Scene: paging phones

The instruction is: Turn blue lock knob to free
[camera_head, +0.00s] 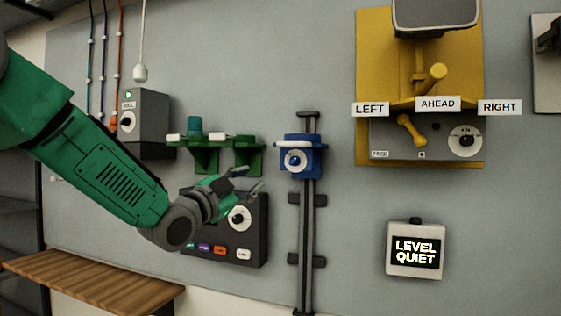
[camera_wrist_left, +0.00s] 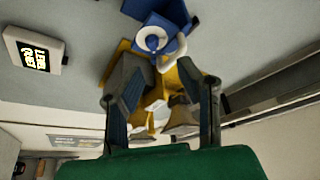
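My left gripper (camera_head: 256,180) is left of and below the block, in front of a dark button panel, apart from the knob. In the left wrist view its two fingers (camera_wrist_left: 160,82) are spread, and no held object is apparent. My right gripper is out of view.
Green brackets (camera_head: 205,158) are left of the blue block. The dark panel (camera_head: 250,240) with coloured buttons is behind my gripper. A yellow unit (camera_head: 370,60) and a "LEVEL QUIET" display (camera_head: 415,248) are to the right. A wooden shelf (camera_head: 95,280) is lower left.

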